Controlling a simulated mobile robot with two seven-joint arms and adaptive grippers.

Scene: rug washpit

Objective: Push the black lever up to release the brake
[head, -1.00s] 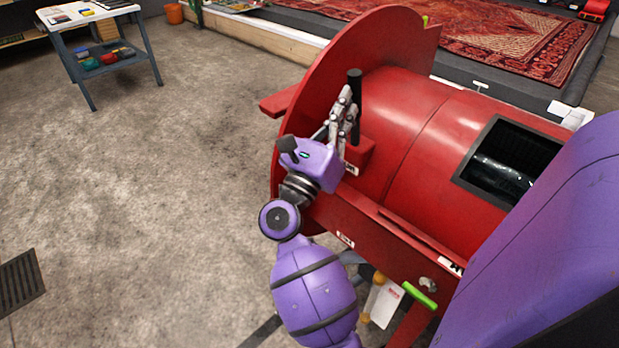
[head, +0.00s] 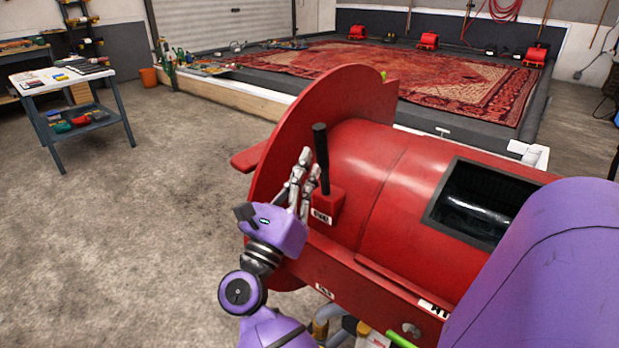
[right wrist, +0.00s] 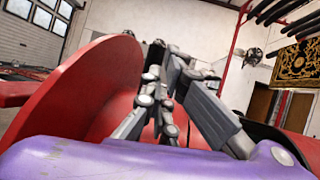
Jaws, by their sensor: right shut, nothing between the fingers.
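The black lever (head: 321,158) stands nearly upright in the head view, rising from a small red block (head: 330,203) on the side of the red drum machine (head: 380,165). My right gripper (head: 304,158) is shut and empty. Its fingers point up, just left of the lever's shaft, with the tips below the lever's top. A narrow gap seems to show between fingers and lever; I cannot tell about contact. My left gripper is not in view.
A large red disc (head: 300,130) rises behind my right gripper. The drum has a dark opening (head: 485,200) at right. A patterned rug (head: 430,75) lies behind. A small table (head: 70,80) stands at far left, with clear concrete floor between.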

